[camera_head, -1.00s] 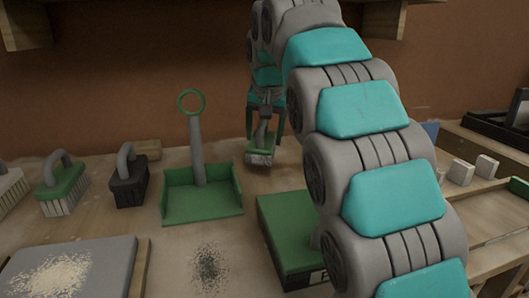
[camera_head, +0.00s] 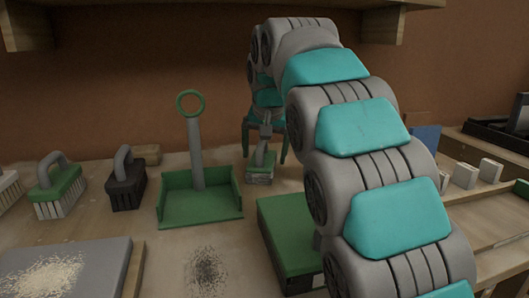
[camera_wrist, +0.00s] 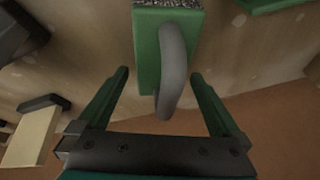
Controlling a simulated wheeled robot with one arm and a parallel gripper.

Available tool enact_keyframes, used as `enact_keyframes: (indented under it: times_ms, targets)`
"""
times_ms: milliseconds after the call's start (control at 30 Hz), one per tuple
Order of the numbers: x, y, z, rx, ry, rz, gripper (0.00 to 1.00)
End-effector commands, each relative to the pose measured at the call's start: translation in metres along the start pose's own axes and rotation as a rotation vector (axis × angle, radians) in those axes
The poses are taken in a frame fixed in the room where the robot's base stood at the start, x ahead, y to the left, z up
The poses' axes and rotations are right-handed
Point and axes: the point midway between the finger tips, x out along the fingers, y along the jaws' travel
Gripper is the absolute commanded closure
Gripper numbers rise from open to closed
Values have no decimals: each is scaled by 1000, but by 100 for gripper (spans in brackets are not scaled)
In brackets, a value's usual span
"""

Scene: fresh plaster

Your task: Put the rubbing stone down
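The rubbing stone (camera_head: 260,166) has a green top, a grey curved handle and a speckled block. It sits on the table behind and right of the green dustpan. My gripper (camera_head: 265,148) is over it with fingers spread. In the wrist view the rubbing stone (camera_wrist: 148,52) lies between and beyond the fingertips of my gripper (camera_wrist: 160,75). The handle stands between the open fingers, with a gap on both sides. The contact under the stone is hard to see.
The green dustpan (camera_head: 202,206) with an upright ring handle stands left of the stone. A green box (camera_head: 287,240) is in front, partly behind my arm. A black brush (camera_head: 126,184) and a green brush (camera_head: 58,190) stand further left. Small pale blocks (camera_head: 465,175) are at right.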

Motion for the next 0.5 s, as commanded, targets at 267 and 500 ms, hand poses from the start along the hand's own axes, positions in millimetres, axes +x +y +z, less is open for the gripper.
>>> enact_keyframes:
  times_ms: [267,500]
  targets:
    - [-6,0,-1,0,-1,0,0]
    - [-38,0,-2,0,1,0,0]
